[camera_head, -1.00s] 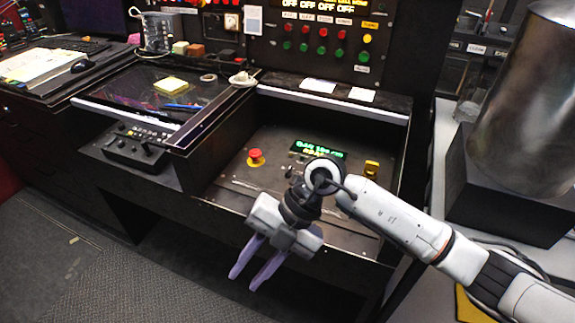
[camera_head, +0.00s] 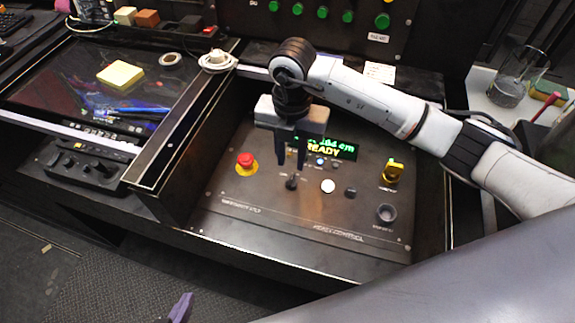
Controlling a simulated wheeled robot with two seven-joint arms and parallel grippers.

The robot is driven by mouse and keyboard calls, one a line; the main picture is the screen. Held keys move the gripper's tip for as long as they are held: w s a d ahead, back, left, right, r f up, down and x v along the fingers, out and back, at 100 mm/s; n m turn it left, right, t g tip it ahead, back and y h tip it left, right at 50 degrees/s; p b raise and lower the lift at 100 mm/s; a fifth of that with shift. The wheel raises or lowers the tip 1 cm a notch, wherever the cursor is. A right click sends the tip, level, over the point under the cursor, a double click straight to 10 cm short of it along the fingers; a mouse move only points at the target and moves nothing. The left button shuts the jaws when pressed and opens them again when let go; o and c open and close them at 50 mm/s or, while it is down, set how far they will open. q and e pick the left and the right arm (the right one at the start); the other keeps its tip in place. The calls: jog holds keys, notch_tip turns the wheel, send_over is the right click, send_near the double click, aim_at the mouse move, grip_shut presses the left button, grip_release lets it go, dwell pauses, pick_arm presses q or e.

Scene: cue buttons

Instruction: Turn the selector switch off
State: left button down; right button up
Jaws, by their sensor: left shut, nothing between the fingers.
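The sloped control panel (camera_head: 265,218) sits in the desk recess. A yellow selector-type switch (camera_head: 394,172) stands at its right side; I cannot read its setting. A small black lever (camera_head: 291,182) is near the middle, just below my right gripper's fingers in the picture. My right gripper (camera_head: 291,164) hangs over the panel with its two dark fingers apart and nothing seen between them. It is left of the yellow switch. My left gripper (camera_head: 180,308) shows only purple fingertips at the bottom edge, shut, away from the panel.
A red mushroom button (camera_head: 246,160) is left on the panel. A white button (camera_head: 328,186) and a black round knob (camera_head: 386,213) are right of the lever. A green-lit display (camera_head: 325,146) is partly hidden by the gripper. A glass (camera_head: 507,88) stands at right.

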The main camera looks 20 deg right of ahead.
aim_at(291, 182)
notch_tip(291, 182, down, 8)
jog(key=shift+f, duration=0.1)
grip_shut()
